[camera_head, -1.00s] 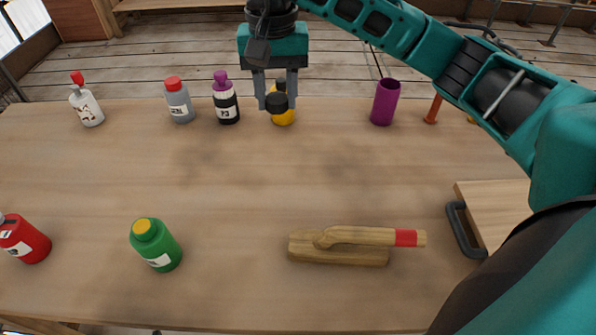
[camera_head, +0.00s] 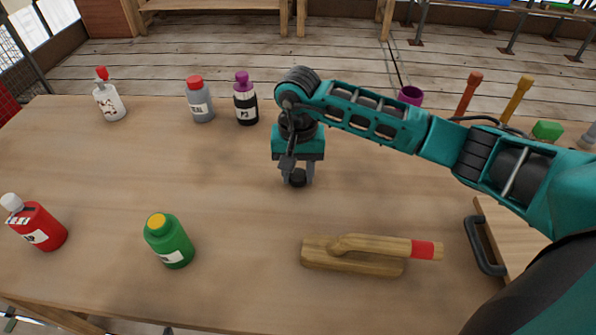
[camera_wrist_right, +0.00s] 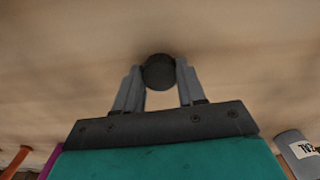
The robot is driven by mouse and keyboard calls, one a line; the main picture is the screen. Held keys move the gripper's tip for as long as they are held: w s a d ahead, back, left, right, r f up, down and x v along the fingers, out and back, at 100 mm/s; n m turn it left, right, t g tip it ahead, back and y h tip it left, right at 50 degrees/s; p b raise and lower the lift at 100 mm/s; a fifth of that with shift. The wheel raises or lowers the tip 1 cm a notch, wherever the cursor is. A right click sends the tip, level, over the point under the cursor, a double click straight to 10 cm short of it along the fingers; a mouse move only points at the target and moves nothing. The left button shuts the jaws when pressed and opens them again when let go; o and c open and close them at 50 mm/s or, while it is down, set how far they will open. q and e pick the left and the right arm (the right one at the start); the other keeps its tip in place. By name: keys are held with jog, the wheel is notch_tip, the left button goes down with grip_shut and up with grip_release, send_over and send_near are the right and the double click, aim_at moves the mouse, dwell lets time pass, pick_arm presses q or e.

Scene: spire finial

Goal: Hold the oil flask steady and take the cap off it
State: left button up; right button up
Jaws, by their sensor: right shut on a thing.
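My right gripper (camera_head: 297,179) is shut on a small black round piece (camera_head: 297,177), which looks like a cap, over the middle of the table. The same black piece sits between the fingertips in the right wrist view (camera_wrist_right: 159,72), and no flask body shows under it. I cannot tell which bottle is the oil flask. A green bottle with a yellow cap (camera_head: 170,242) stands front left. A red bottle with a white cap (camera_head: 40,228) is at the left edge. A grey bottle with a red cap (camera_head: 200,103) and a purple-capped bottle (camera_head: 246,104) stand at the back. My left gripper is out of view.
A wooden block tool with a red-ended handle (camera_head: 355,255) lies at the front. A white bottle with a red top (camera_head: 110,102) stands back left. A purple cup (camera_head: 410,96) is partly behind my arm. A board with a dark handle (camera_head: 484,245) is at right.

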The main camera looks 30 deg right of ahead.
aim_at(298, 175)
jog(key=shift+f, duration=0.25)
jog(key=shift+f, duration=0.15)
jog(key=shift+f+b, duration=0.15)
jog(key=shift+b, duration=0.15)
jog(key=o, duration=1.2)
jog(key=shift+c, duration=0.2)
notch_tip(298, 175, up, 13)
jog(key=shift+f+p, duration=0.2)
jog(key=shift+p, duration=0.2)
